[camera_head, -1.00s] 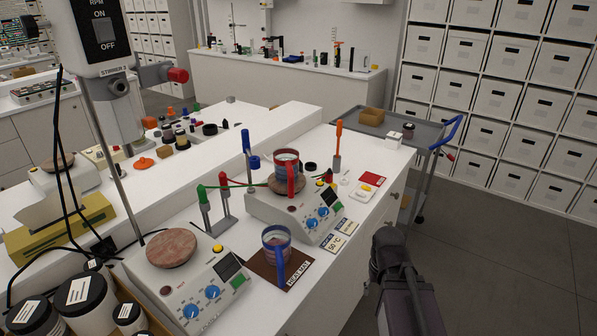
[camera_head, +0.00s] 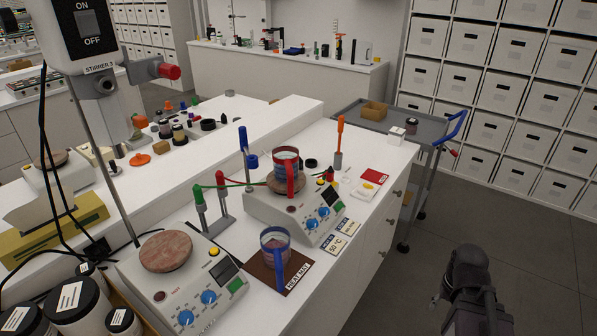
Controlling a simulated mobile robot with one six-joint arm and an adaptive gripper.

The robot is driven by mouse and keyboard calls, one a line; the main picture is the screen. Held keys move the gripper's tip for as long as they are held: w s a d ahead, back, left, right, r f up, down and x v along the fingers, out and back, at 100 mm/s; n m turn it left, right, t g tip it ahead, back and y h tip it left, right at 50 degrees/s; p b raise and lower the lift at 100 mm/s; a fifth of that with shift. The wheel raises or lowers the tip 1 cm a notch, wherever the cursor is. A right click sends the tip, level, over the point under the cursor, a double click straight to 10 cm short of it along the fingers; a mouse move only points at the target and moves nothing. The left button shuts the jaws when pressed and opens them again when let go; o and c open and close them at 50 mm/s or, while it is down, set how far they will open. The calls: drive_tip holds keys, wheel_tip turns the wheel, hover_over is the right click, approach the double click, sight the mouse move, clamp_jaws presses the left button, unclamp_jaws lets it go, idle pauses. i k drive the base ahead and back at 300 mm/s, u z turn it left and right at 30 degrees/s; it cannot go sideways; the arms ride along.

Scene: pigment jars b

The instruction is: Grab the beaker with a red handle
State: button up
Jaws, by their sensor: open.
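The beaker with a red handle (camera_head: 287,161) stands upright on the round brown top of the farther hot plate. Its red handle faces the camera and contents show through its clear wall. A second beaker, with a blue handle (camera_head: 275,246), stands on a brown heat mat in front of that plate. Part of my dark arm shows at the lower right, over the floor beside the bench, well apart from both beakers. I cannot make out my gripper's fingers; nothing is seen held.
The farther hot plate (camera_head: 312,224) has blue knobs. Green and red clamp posts (camera_head: 221,193) stand left of it, a blue post (camera_head: 243,142) behind. A nearer hot plate (camera_head: 203,287), stirrer and jars fill the lower left. A grey cart (camera_head: 435,150) stands beyond the bench; floor at right is clear.

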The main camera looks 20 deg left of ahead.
sight(287, 171)
drive_tip(key=z, duration=0.15)
drive_tip(key=k, duration=1.6)
drive_tip(key=u, duration=0.8)
drive_tip(key=i, duration=1)
drive_tip(key=u, duration=0.05)
